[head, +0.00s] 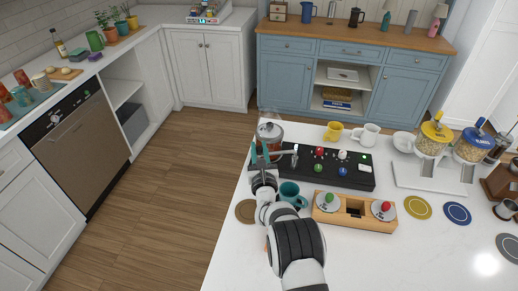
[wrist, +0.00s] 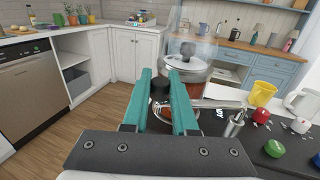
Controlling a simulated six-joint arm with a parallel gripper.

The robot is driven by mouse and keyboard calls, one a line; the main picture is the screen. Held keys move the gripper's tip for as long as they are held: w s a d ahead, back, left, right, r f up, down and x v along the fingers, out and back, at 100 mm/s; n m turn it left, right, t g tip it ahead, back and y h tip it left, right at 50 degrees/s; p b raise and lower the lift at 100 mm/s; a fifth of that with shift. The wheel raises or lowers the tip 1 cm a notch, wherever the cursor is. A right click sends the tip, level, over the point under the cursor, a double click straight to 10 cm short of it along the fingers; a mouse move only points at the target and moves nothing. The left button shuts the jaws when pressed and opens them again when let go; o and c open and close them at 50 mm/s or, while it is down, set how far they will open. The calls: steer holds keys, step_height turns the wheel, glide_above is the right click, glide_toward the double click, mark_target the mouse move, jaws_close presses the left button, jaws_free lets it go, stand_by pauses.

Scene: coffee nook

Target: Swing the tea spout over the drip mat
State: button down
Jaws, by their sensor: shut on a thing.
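My gripper (wrist: 163,85) has teal fingers shut around a dark knob (wrist: 159,90), which seems to belong to the tea spout. The silver spout (wrist: 212,104) runs right from the fingers to an upright metal nozzle (wrist: 235,124), over or beside the black console. In the head view my gripper (head: 264,154) is at the console's left end, in front of the glass tea vessel (head: 270,132). A brown round mat (head: 245,211), perhaps the drip mat, lies near the counter's left edge, left of my arm. Part of it may be hidden. The nozzle is not over it.
The black console (head: 345,177) carries coloured knobs. Yellow (head: 417,207) and blue (head: 457,213) round mats lie farther right. The front counter is clear.

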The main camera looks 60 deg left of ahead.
stand_by(0.8)
steer(key=shift+s+d+n+g+y, duration=0.25)
steer(key=shift+d+n+g, duration=0.25)
steer(key=shift+g, duration=0.25)
steer(key=shift+s+d+n+g+y, duration=0.1)
steer(key=shift+d+n+g+y, duration=0.35)
steer(key=shift+g, duration=0.3)
steer(key=d+n+g, duration=0.3)
steer(key=g, duration=0.1)
steer(key=d+n+g+h, duration=0.1)
steer(key=d+n+g, duration=0.2)
steer(key=g, duration=0.2)
steer(key=w+d+n+g, duration=0.1)
steer(key=d+n+g, duration=0.2)
steer(key=g, duration=0.2)
steer(key=shift+h, duration=0.3)
steer(key=shift+w+d+n+g+h, duration=0.35)
steer(key=shift+d+n+g+h, duration=0.15)
steer(key=shift+n+g, duration=0.3)
steer(key=c, duration=0.7)
jaws_free()
steer(key=shift+v, duration=3.85)
steer(key=shift+c, duration=0.2)
